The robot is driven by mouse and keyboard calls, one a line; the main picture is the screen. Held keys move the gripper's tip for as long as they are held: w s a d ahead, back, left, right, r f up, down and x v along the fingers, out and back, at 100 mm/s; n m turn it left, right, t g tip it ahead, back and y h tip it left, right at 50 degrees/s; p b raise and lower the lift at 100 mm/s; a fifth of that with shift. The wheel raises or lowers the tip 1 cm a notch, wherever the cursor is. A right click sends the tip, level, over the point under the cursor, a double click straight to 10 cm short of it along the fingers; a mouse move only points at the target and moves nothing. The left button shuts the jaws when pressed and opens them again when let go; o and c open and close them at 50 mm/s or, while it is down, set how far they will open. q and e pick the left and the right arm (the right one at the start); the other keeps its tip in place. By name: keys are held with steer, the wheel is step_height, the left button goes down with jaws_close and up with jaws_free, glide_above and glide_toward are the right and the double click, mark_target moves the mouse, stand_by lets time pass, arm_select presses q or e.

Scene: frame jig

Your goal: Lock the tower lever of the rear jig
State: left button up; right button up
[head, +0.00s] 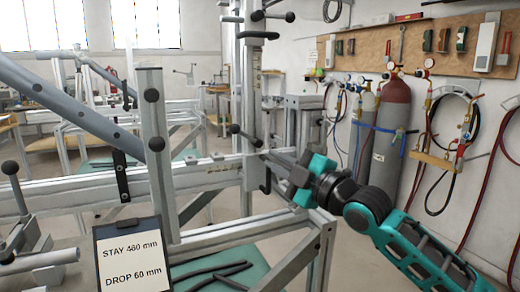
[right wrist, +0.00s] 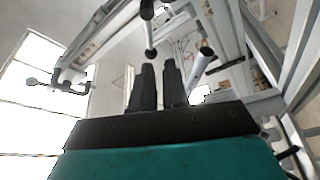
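A grey tower post (head: 247,75) stands on the long rail right of centre in the head view. A lever (head: 246,136) with a black ball knob sticks out to the left from its lower part. More black-knobbed levers (head: 272,16) sit near its top. I cannot tell which one is the tower lever, or whether it is locked. My right gripper (head: 270,157) reaches in from the right, close to the post's lower part. In the right wrist view its dark fingers (right wrist: 158,85) stand slightly apart with nothing seen between them. A black ball knob (right wrist: 150,53) appears just beyond the fingertips. My left gripper is out of view.
A sign (head: 131,259) reading STAY 460 mm, DROP 60 mm stands in front. A diagonal grey tube (head: 75,108) crosses at left, beside an upright post (head: 154,140). Gas cylinders (head: 389,135) and hoses line the right wall. Black bars (head: 213,275) lie on a green surface.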

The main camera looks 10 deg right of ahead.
steer(key=a+f+n, duration=0.1)
steer(key=n, duration=0.1)
steer(key=s+a+f+n+h, duration=0.1)
steer(key=a+f+n+p, duration=0.1)
steer(key=f+n, duration=0.1)
steer(key=shift+s+a+n+t+h, duration=0.15)
steer(key=shift+a+n+t+h, duration=0.15)
steer(key=shift+a, duration=0.1)
jaws_close()
steer(key=s+a+f+n+t+h+p, duration=0.1)
steer(key=s+a+n+t+h, duration=0.1)
steer(key=n, duration=0.3)
steer(key=n+t+h, duration=0.3)
steer(key=n, duration=0.1)
glide_toward(246, 136)
steer(key=shift+w+a+r, duration=1.25)
steer(key=shift+w+a, duration=1)
steer(key=shift+w, duration=0.15)
arm_select(q)
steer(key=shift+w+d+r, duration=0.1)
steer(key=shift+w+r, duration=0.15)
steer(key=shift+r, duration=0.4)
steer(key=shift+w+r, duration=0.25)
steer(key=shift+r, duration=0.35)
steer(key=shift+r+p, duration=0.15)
steer(key=shift+p, duration=0.15)
arm_select(e)
steer(key=shift+r+g+h, duration=0.1)
steer(key=shift+g+h, duration=0.2)
steer(key=shift+h, duration=0.1)
